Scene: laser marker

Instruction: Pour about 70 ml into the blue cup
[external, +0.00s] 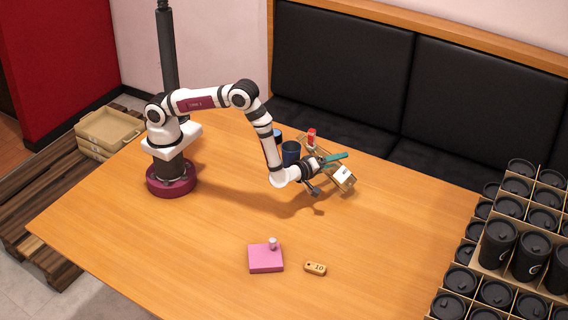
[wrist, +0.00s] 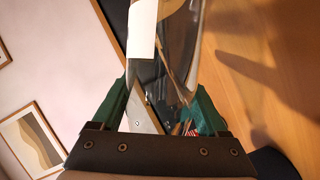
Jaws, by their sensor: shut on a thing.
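My gripper (external: 326,172) is shut on a clear bottle with a white label (external: 343,174). The bottle is steeply tilted, its label end at the lower right and its other end up and left toward the cups. In the wrist view the clear bottle (wrist: 178,50) sits between the green fingers, its white label (wrist: 142,30) at the top. The blue cup (external: 291,153) stands upright on the table, just left of the bottle and partly behind my arm. I cannot tell the liquid level in the bottle or cup, or whether anything flows.
A darker cup (external: 277,136) stands behind the blue cup. A small red and white item (external: 311,138) is near the bottle's far end. A pink block (external: 265,258) with a small knob and a wooden tag marked 10 (external: 315,268) lie in front. Black lidded cups (external: 498,244) fill the right.

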